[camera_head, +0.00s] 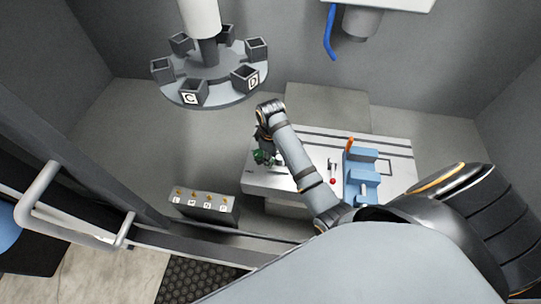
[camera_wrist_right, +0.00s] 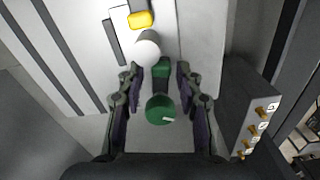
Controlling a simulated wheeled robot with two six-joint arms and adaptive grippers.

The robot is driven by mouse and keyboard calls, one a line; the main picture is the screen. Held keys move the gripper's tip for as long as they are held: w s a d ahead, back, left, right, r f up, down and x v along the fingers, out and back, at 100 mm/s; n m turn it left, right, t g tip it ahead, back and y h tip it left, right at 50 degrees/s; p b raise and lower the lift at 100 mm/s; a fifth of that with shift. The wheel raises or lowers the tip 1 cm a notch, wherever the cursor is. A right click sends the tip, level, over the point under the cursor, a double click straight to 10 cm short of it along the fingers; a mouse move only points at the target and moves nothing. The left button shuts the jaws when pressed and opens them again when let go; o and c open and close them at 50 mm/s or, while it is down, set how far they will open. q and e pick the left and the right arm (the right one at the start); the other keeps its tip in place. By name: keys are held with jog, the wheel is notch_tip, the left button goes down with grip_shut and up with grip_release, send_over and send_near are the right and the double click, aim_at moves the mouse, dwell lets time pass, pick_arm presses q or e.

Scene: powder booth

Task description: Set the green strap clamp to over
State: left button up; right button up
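The green strap clamp (camera_head: 262,157) is at the left end of the pale grey bench, small and partly hidden by my right gripper. My right gripper (camera_wrist_right: 158,74) is open, with one finger on each side of the green parts and visible gaps between. In the head view the right gripper (camera_head: 264,146) points down at the clamp. My left gripper is in neither view.
A blue stepped fixture (camera_head: 361,178) and a red-knobbed lever (camera_head: 333,181) are right of my arm. A low box with several yellow switches (camera_head: 204,204) stands left of the bench. A round carousel (camera_head: 211,78) with dark bins hangs behind.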

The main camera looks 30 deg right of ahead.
jog(key=c, duration=0.5)
grip_shut()
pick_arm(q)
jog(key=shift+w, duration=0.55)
pick_arm(e)
jog(key=shift+w+d+r+n, duration=0.1)
jog(key=shift+w+d+n, duration=0.1)
jog(key=shift+n, duration=0.4)
jog(key=shift+w+d+n, duration=0.1)
jog(key=shift+w+n, duration=0.05)
jog(key=shift+n, duration=0.45)
jog(key=o, duration=0.8)
grip_release()
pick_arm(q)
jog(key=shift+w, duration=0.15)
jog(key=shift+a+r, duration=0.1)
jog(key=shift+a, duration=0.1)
